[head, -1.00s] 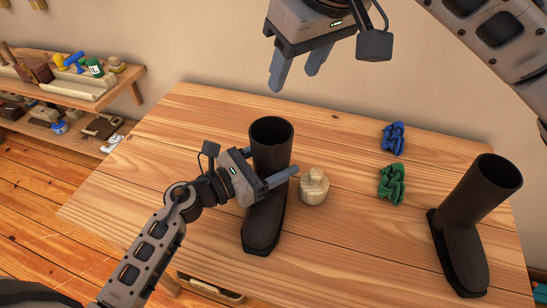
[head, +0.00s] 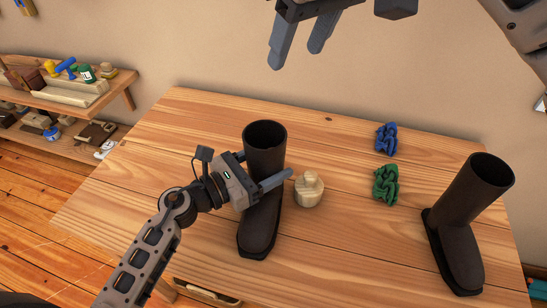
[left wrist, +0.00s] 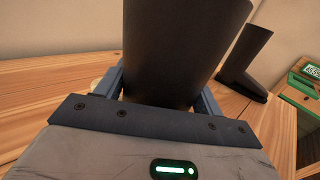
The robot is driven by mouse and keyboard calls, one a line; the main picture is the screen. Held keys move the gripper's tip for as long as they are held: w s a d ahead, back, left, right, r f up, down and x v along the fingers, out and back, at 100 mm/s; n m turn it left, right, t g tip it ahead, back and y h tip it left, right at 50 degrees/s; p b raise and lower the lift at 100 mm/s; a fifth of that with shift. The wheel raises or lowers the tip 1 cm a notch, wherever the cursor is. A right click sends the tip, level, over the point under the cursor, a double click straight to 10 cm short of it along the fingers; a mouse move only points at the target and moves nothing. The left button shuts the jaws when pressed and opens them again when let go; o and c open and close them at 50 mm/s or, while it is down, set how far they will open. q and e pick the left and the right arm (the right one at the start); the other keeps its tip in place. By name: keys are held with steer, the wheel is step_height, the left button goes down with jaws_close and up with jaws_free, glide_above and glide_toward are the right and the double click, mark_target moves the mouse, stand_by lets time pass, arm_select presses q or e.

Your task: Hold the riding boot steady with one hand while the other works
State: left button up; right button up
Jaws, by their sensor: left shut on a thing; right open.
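A dark brown riding boot (head: 264,150) stands upright on the wooden table, left of the middle. My left gripper (head: 268,182) is shut on its shaft, one finger passing across the front. In the left wrist view the boot shaft (left wrist: 180,50) fills the space between the fingers. A second, matching boot (head: 470,200) stands upright at the right side of the table; it also shows in the left wrist view (left wrist: 243,60). My right gripper (head: 302,45) is open and empty, high above the table's back edge, with its upper part cut off by the frame.
A pale wooden knobbed piece (head: 308,188) stands just right of the held boot. Blue (head: 386,139) and green (head: 386,183) crumpled bundles lie between the boots. A shelf (head: 85,95) with small items stands at the left. The table's left part is bare.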

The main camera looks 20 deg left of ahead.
arm_select(q)
steer(key=o, duration=1.3)
steer(key=shift+o, duration=0.2)
steer(key=v, duration=1.2)
